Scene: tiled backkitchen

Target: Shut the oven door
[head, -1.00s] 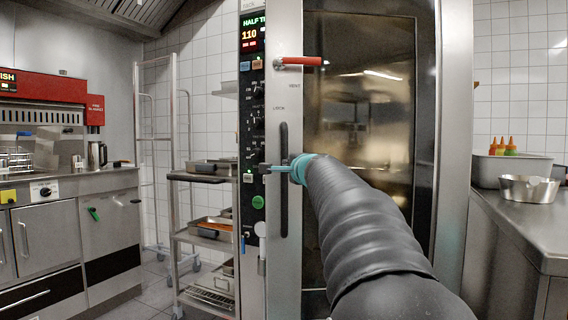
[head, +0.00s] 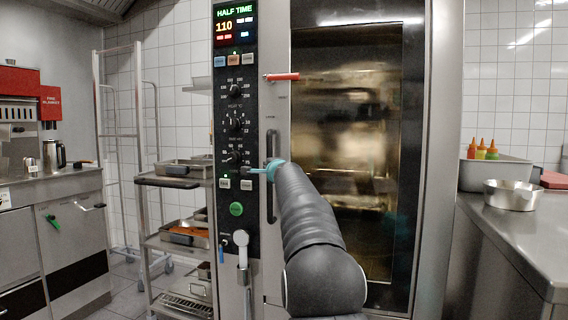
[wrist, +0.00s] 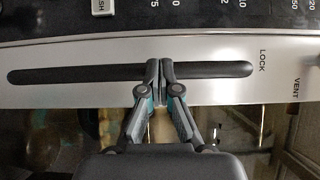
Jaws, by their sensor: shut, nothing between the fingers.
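The oven door (head: 277,240) is a steel-framed glass door on the tall oven. In the head view it lies beside the black control panel (head: 236,120), with no wide gap showing. Whether it is fully closed or latched cannot be told. Its long black handle (head: 271,205) is upright on its left edge; a red lever (head: 282,77) sits above. My gripper (head: 252,169) is shut and empty, at the handle's middle and left edge. In the wrist view the handle (wrist: 70,74) runs across, and my shut fingertips (wrist: 160,64) overlap it; contact is unclear.
A wheeled rack (head: 180,183) with trays stands left of the oven. A steel counter (head: 515,235) with a bowl (head: 512,193) and sauce bottles (head: 482,149) is on the right. A white hand spray (head: 241,240) hangs below the panel.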

